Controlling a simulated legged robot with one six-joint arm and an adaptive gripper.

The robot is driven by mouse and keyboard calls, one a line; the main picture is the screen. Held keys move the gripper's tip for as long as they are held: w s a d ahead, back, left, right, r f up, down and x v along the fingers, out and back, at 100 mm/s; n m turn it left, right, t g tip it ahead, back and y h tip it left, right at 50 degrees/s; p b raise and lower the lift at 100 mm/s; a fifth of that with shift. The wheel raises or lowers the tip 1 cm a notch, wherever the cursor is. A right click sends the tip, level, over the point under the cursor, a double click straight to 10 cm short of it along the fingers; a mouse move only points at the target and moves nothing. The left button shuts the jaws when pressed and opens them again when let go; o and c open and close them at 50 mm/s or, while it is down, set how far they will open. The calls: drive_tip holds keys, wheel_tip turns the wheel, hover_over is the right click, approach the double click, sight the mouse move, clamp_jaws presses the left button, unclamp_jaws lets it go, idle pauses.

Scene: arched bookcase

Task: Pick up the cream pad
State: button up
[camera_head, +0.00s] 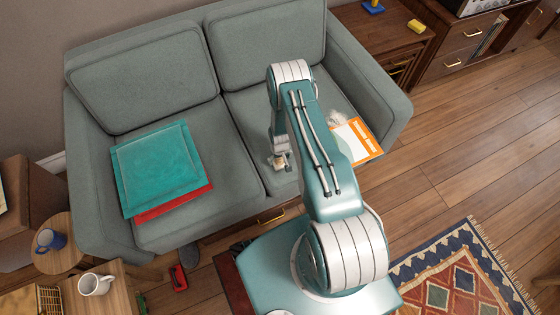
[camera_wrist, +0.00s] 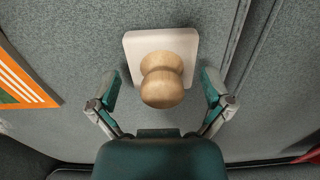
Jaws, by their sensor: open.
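The cream pad (camera_wrist: 190,42) is a flat square with rounded corners, lying on the grey sofa seat in the wrist view. A round wooden knob (camera_wrist: 162,80) stands at its middle and hides part of it. My gripper (camera_wrist: 161,88) is open, with one finger on each side of the knob and a gap visible at both sides. In the head view my gripper (camera_head: 281,162) is low over the right seat cushion, near the seam. A small tan patch shows beside it there, but the pad itself is hard to make out.
The grey sofa (camera_head: 160,85) has a backrest behind my arm. An orange-and-white book (camera_head: 358,140) lies right of my arm; it also shows in the wrist view (camera_wrist: 22,82). A teal cushion (camera_head: 158,165) rests on a red item (camera_head: 175,203) on the left seat.

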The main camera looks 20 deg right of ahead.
drive_tip(key=shift+a+f, duration=0.2)
drive_tip(key=shift+f, duration=0.15)
drive_tip(key=shift+d, duration=0.15)
drive_tip(key=c, duration=0.8)
drive_tip(key=shift+c, duration=0.2)
drive_tip(key=shift+r, duration=0.6)
drive_tip(key=s+a+r, duration=0.2)
drive_tip(key=s+r, duration=0.1)
drive_tip(key=r, duration=0.4)
drive_tip(key=shift+s+a, duration=0.15)
drive_tip(key=shift+s, duration=0.15)
drive_tip(key=s+a+r, duration=0.1)
drive_tip(key=s, duration=0.1)
drive_tip(key=s+a+r, duration=0.2)
drive_tip(key=s, duration=0.1)
drive_tip(key=s+a+r, duration=0.2)
drive_tip(key=s, duration=0.1)
drive_tip(key=shift+s, duration=0.25)
clamp_jaws()
